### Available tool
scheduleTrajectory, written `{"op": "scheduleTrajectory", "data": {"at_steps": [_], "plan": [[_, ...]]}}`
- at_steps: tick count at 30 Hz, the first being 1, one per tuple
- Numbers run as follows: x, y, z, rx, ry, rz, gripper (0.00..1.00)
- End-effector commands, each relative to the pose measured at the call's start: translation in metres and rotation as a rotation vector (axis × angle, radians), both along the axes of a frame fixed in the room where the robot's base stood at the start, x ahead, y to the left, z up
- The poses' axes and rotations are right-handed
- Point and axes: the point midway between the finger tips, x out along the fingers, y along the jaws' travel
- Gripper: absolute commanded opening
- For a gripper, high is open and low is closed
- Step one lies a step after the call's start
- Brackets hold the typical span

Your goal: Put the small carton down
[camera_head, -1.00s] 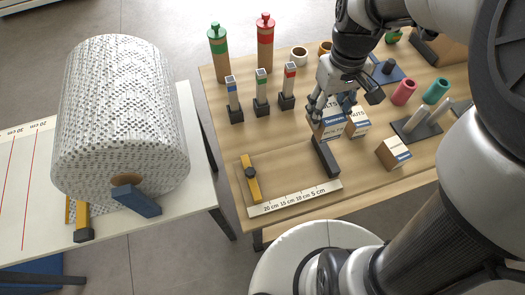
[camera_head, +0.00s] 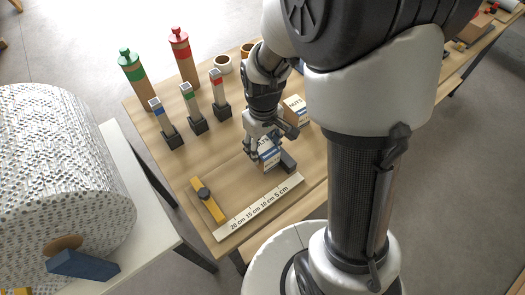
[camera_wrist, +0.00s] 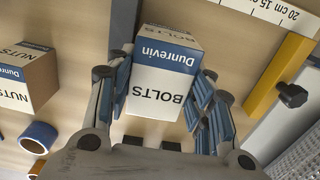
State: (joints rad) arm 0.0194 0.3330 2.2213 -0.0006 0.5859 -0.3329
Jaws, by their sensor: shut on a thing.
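The small carton (camera_wrist: 160,88) is white, blue and brown and reads "BOLTS" and "Dunrevin" in the wrist view. My gripper (camera_wrist: 163,80) is shut on it, with a blue-padded finger on each side. In the head view, my gripper (camera_head: 260,143) points down over the wooden table (camera_head: 218,160), and the carton (camera_head: 269,157) shows below the fingers. It is just left of a dark block (camera_head: 287,161) and behind the ruler strip (camera_head: 262,206). I cannot tell whether its underside touches the table.
A "NUTS" carton (camera_head: 294,110) stands behind, also in the wrist view (camera_wrist: 28,78). A yellow bar with a black knob (camera_head: 210,205) lies front left. Several capped posts stand at the back left. Bare wood lies left of my gripper.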

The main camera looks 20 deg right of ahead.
Motion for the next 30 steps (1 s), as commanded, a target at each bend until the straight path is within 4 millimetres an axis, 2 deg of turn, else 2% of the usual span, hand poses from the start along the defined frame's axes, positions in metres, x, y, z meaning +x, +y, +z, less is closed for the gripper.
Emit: {"op": "scheduleTrajectory", "data": {"at_steps": [1,4,16,17,25,30], "plan": [[-0.001,0.000,-0.013,0.000,0.004,0.000,0.14],[0.000,0.000,-0.025,0.000,0.002,0.000,0.14],[0.000,0.000,-0.029,0.000,0.000,0.000,0.14],[0.000,0.000,-0.029,0.000,0.001,0.000,0.50],[0.000,0.000,-0.028,0.000,0.001,0.000,0.68],[0.000,0.000,-0.028,0.000,0.001,0.000,0.68]]}}
